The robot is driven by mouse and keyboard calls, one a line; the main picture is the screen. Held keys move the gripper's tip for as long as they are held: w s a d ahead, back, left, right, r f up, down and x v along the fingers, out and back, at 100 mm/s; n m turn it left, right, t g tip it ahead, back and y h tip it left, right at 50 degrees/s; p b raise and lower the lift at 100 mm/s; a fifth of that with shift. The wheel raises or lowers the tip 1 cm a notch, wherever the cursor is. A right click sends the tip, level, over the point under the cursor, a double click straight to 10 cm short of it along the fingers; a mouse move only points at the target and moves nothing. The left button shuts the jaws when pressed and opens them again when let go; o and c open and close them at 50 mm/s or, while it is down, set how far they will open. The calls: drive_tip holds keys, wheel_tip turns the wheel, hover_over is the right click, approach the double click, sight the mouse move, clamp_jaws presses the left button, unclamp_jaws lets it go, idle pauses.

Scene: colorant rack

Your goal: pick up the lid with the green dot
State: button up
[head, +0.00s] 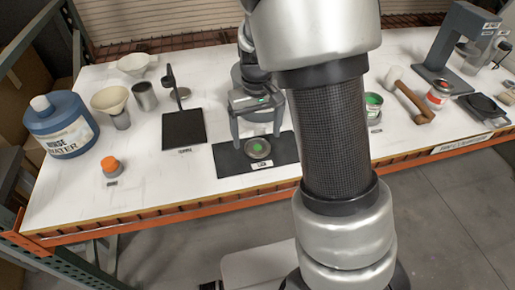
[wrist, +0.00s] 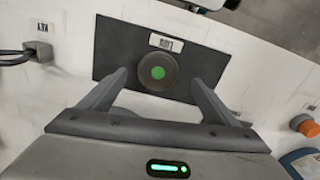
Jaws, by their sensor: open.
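The lid (head: 258,148) is a round grey disc with a green dot at its centre. It lies on a dark rectangular mat (head: 228,163) on the white table, behind a small label. My gripper (head: 258,140) is open above the mat, with its fingers pointing down around the lid's area. In the wrist view the lid (wrist: 150,73) lies between and just beyond the two open fingertips of my gripper (wrist: 158,75). No contact between the fingers and the lid shows.
An orange-capped small bottle (head: 110,166) and a blue rinse water jug (head: 60,125) stand at the left. A dark stand (head: 184,124) is left of the mat.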

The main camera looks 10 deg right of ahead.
sight(258, 148)
wheel_tip(258, 148, down, 4)
drive_tip(key=shift+d+f, duration=0.15)
drive_tip(key=c, duration=1.1)
